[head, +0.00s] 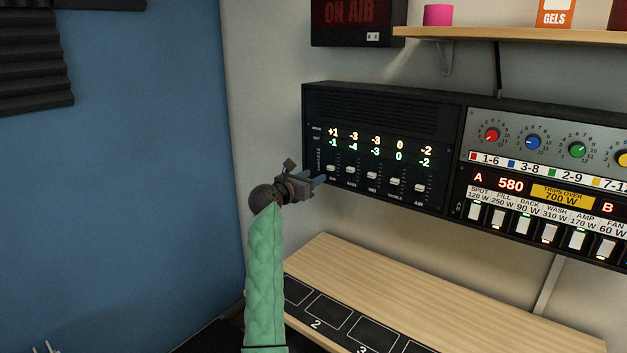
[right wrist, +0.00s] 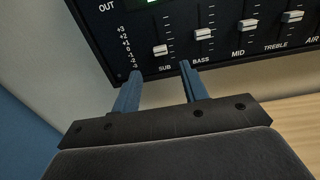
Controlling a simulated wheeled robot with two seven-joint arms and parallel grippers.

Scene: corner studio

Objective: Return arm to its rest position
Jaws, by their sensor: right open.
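My right arm, in a quilted green sleeve, rises from the bottom of the head view. My right gripper (head: 318,180) is at the lower left of the black equalizer panel (head: 375,110), close to its SUB fader. In the right wrist view the two blue fingers of the gripper (right wrist: 160,70) are apart with nothing between them. The SUB fader (right wrist: 160,50) is just beyond the fingertips, and the BASS fader (right wrist: 203,34) is to the right. I cannot tell whether a fingertip touches the panel. My left gripper is not seen.
A wooden shelf (head: 450,290) with black numbered squares lies below the panel. A dimmer unit (head: 540,150) with knobs and switches adjoins the panel on the right. An upper shelf (head: 520,35) and an ON AIR sign (head: 352,20) are above. The blue wall (head: 150,170) stands left.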

